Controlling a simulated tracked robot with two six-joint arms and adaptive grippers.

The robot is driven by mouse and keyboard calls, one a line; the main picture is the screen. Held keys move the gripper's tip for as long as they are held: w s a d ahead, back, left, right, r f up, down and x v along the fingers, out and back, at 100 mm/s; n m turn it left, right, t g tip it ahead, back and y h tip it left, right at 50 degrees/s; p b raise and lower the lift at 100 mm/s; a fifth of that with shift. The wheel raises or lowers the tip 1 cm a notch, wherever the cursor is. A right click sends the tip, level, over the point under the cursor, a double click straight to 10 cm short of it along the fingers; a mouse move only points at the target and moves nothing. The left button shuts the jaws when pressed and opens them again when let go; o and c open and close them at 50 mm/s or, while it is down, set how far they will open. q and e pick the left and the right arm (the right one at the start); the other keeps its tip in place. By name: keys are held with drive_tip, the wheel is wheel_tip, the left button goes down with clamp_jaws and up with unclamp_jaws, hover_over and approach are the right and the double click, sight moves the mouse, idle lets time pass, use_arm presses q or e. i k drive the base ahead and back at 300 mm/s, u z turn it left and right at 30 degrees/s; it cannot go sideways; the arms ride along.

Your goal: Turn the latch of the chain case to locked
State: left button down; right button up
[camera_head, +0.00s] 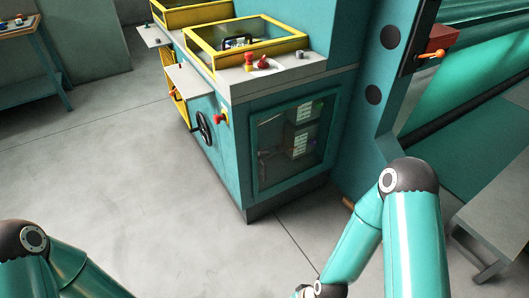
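A teal machine cabinet (236,165) stands in the middle, with a dark window panel (290,145) on its front. On the teal column at the upper right is a red box (441,39) with an orange lever (430,56) pointing sideways. I cannot tell for certain which part is the chain case or its latch, nor its lock position. My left arm shows at the bottom left and my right arm at the bottom right. Neither gripper's fingers are in view.
Yellow-framed guards (246,41) top the cabinet, with a red knob (262,63) in front. A black handwheel (204,128) and a red knob (220,119) are on its left side. A grey bench (500,222) stands at right. The floor (110,165) at left is clear.

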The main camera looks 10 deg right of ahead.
sight(261, 152)
drive_tip(key=u, duration=0.05)
drive_tip(key=i, duration=1)
drive_tip(key=z, duration=0.1)
